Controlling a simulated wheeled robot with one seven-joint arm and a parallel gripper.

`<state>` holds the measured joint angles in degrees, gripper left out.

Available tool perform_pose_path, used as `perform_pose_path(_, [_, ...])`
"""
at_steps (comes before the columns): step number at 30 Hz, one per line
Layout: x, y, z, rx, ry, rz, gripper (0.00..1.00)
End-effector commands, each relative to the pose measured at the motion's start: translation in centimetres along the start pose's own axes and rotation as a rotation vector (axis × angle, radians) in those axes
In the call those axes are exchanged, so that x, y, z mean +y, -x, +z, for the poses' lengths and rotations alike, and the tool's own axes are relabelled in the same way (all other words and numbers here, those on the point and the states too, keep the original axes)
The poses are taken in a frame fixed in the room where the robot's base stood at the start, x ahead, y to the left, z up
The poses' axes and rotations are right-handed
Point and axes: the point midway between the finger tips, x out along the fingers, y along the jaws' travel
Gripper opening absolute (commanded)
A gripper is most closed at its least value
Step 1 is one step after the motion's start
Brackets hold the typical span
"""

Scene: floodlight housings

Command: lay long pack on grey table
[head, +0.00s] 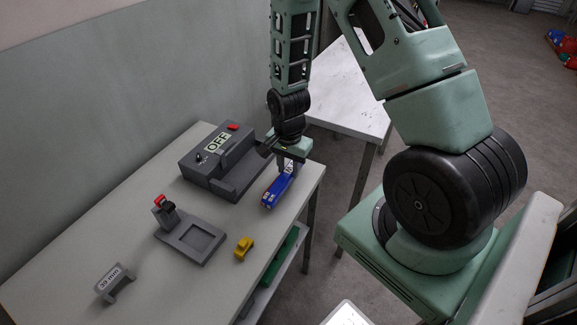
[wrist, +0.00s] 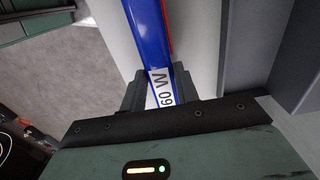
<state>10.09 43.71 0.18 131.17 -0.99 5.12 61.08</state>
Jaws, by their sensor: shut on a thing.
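The long pack (head: 280,187) is a blue bar with a white end label, over the right part of the grey table (head: 120,225). In the wrist view the pack (wrist: 147,32) runs away from me, with a red strip along one side and a label reading "60 W". My gripper (head: 289,165) is above the pack and shut on it, with one dark finger on each side in the wrist view. I cannot tell whether the pack's underside touches the table.
A grey block marked "OFF" (head: 217,143) stands close left of the pack. A grey fixture with a red part (head: 189,240), a small yellow piece (head: 244,248) and a "39 mm" gauge (head: 113,276) are nearer. A white table (head: 345,98) stands behind.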

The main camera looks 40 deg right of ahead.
Motion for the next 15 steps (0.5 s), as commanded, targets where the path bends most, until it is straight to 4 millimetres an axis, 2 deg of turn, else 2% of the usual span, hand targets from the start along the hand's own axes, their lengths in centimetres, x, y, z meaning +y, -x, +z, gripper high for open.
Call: perform_pose_path(15, [-0.02,-0.75,-0.01,0.0,0.001,0.0,0.03])
